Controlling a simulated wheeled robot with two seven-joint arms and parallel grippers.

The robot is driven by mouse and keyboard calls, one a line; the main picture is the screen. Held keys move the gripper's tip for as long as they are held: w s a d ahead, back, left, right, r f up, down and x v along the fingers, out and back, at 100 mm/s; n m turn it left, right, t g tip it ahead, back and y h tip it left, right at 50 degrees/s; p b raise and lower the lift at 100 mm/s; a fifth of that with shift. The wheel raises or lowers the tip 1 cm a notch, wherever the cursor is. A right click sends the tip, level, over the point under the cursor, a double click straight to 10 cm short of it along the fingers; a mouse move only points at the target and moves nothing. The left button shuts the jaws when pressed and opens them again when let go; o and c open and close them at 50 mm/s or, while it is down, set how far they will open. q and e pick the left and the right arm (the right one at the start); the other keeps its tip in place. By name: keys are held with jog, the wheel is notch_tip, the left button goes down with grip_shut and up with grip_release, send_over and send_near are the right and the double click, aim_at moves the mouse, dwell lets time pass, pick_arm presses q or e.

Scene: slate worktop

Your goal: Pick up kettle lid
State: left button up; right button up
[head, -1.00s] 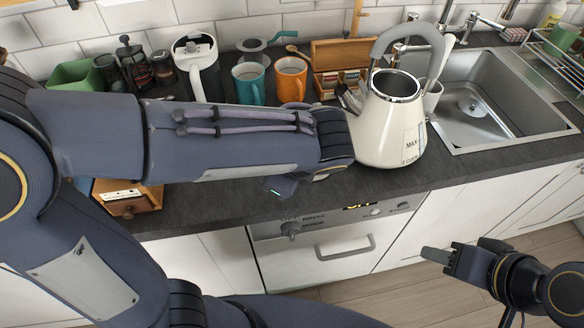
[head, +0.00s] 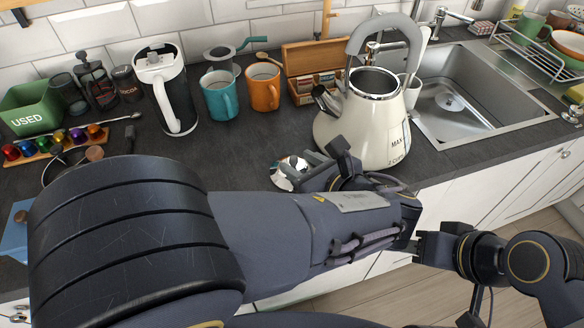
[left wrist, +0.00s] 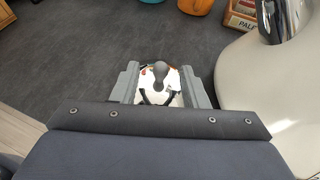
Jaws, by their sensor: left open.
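The kettle lid (head: 286,173) is a shiny round disc lying on the dark worktop, just left of the open cream kettle (head: 372,125). In the left wrist view the lid (left wrist: 173,82) shows its dark knob, with the grey fingers on either side. My left gripper (head: 320,163) is open at the lid, and part of the lid is hidden behind it in the head view. In the left wrist view the gripper (left wrist: 160,84) holds nothing. My right gripper (head: 424,245) is low in front of the counter; its jaws are unclear.
The kettle's cream side (left wrist: 265,95) is close to the right of my left gripper. A teal mug (head: 219,97), an orange mug (head: 262,90) and a white-handled jug (head: 170,95) stand behind. The sink (head: 450,100) is to the right. Worktop left of the lid is clear.

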aim_at(296, 163)
pick_arm(q)
jog(key=x, duration=0.5)
jog(key=shift+f, duration=0.2)
grip_shut()
